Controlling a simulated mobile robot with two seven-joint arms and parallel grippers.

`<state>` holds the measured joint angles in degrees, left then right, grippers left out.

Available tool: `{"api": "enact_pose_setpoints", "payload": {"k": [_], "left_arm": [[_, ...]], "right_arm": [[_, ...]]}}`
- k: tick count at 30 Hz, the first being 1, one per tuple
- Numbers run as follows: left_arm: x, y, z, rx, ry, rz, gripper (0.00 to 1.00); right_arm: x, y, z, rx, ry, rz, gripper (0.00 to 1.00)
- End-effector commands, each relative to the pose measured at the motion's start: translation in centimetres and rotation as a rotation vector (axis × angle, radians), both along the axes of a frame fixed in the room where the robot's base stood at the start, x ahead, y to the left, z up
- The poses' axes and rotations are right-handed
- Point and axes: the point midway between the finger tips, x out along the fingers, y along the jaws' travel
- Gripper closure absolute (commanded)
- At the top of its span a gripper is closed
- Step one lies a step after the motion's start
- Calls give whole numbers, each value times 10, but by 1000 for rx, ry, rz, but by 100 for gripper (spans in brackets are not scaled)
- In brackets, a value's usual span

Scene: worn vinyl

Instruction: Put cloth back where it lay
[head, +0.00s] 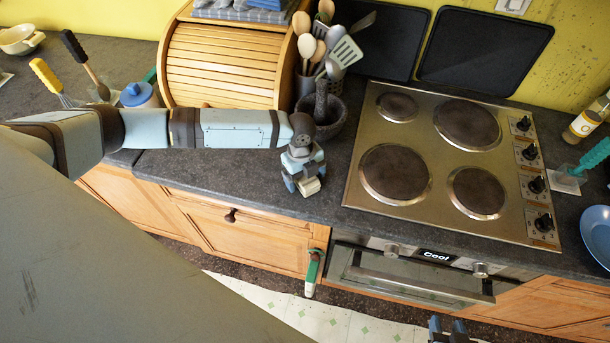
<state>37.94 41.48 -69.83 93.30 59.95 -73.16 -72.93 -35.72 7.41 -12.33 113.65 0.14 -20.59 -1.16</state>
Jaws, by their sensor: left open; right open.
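A folded blue-grey item that looks like a cloth (240,11) lies on top of the wooden roll-top bread box (222,60), cut off by the upper edge of the view. My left gripper (306,186) points down over the dark worktop, in front of the stone mortar and well apart from the cloth. It is open, and I see no cloth in it. My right gripper (449,328) is open at the bottom edge, in front of the oven and low; only its tips show.
A mortar (334,121) and a pot of utensils (305,82) stand close behind my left gripper. The hob (425,150) is bare. A green-and-white item (313,272) hangs at the cabinet front. A blue plate (597,235) sits far right.

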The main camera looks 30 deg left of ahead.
Motion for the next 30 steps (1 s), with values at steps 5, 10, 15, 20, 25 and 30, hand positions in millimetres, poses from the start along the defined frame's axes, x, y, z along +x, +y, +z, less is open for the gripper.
{"api": "enact_pose_setpoints", "payload": {"k": [5,10,15,20,25,30], "left_arm": [[1,1,7,0,0,0,15],[1,2,14,0,0,0,15],[1,3,21,0,0,0,15],[2,4,27,0,0,0,15],[3,4,32,0,-1,0,15],[4,5,39,-1,-2,0,15]], "right_arm": [[0,0,6,0,0,0,57],[0,0,12,0,0,0,57],[0,0,17,0,0,0,57],[0,0,22,0,0,0,57],[0,0,21,0,-1,0,57],[0,0,20,0,0,0,57]]}}
